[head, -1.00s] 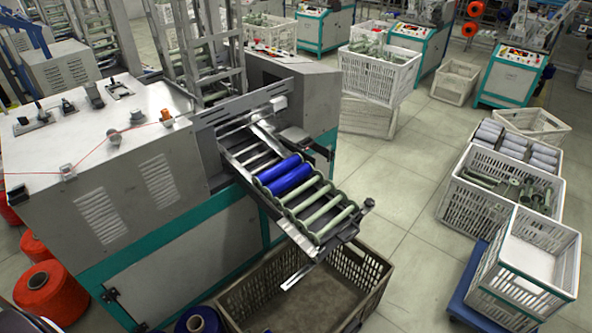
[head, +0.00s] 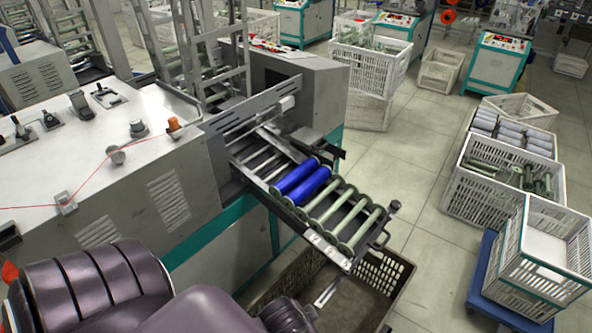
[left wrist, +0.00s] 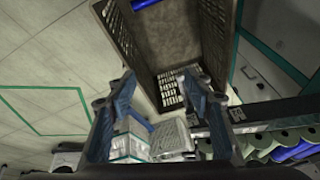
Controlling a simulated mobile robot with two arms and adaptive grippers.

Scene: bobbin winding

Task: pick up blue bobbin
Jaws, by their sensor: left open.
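Two blue bobbins lie side by side on the sloped rack of the winding machine, a rear one (head: 293,176) and a front one (head: 310,187). Blue bobbin surface (left wrist: 292,153) also shows at the lower right of the left wrist view, among pale green ones. My left arm comes in from the lower left of the head view, with part of the hand low beside the rack, apart from the bobbins. In the left wrist view my left gripper (left wrist: 163,88) is open, with nothing between its fingers. My right gripper is not in view.
Several pale green bobbins (head: 352,227) fill the rack's lower end. A brown slatted crate (head: 388,280) stands on the floor beneath it. The grey machine body (head: 180,190) rises on the left. White crates with bobbins stand at the right (head: 470,205); open floor (head: 410,180) lies between.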

